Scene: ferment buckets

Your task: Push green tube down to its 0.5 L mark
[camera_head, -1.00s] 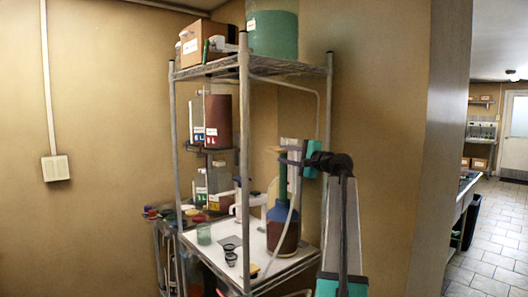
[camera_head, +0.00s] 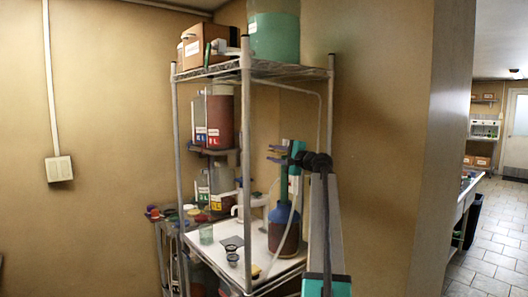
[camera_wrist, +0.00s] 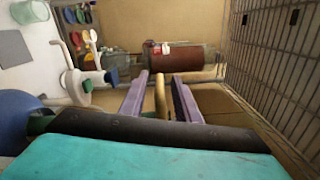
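A blue bottle (camera_head: 284,236) with brown liquid in its lower part stands on the white shelf. A green tube (camera_head: 284,186) rises upright from its neck. My gripper (camera_head: 277,154) is level with the upper part of this tube, its purple fingers apart and pointing left. In the wrist view my gripper (camera_wrist: 160,98) is open, with a tan bar (camera_wrist: 160,96) between the fingers and a gap on each side. I cannot tell what the bar belongs to. A blue rounded body, likely the bottle (camera_wrist: 18,118), shows at the left. The 0.5 L mark is not readable.
Labelled vessels with brown contents (camera_head: 220,122) stand behind on a bracket. Rack posts (camera_head: 246,120) and a clear hose are close by.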

